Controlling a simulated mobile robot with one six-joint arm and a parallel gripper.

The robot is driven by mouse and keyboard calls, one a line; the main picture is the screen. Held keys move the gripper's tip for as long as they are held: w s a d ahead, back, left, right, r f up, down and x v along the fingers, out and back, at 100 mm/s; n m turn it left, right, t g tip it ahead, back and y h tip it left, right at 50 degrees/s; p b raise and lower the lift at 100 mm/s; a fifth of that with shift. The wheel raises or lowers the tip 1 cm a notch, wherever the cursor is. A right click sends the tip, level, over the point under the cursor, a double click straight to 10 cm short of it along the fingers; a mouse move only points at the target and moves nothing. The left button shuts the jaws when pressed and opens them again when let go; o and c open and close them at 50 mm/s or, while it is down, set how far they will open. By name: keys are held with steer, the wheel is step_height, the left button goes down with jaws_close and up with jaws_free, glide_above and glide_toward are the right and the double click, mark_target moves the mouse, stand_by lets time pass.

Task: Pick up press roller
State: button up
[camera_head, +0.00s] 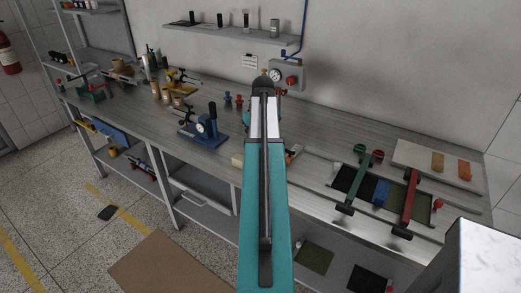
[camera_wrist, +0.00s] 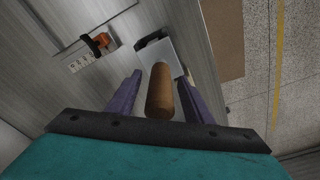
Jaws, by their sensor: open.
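The press roller, as I take it, shows in the wrist view as a brown wooden handle (camera_wrist: 160,93) joined to a pale grey part with a dark end. My gripper (camera_wrist: 159,80) is open, with one purple finger on each side of the handle. I see a gap on both sides, and cannot tell the height between fingers and handle. In the head view my teal arm covers the gripper and most of the spot below it. A small pale wooden piece (camera_head: 237,160) shows just left of the arm; I cannot tell if it is the same handle.
An orange-brown piece (camera_wrist: 98,43) sits on a white strip in the wrist view. A blue press (camera_head: 206,128) stands left of my arm on the bench. Green (camera_head: 356,181) and red (camera_head: 409,196) bars lie on a tray at right. The bench front edge is close.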

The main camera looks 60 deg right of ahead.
jaws_close()
steer(key=shift+r, duration=0.1)
steer(key=shift+r+b, duration=1.15)
steer(key=shift+r, duration=3.8)
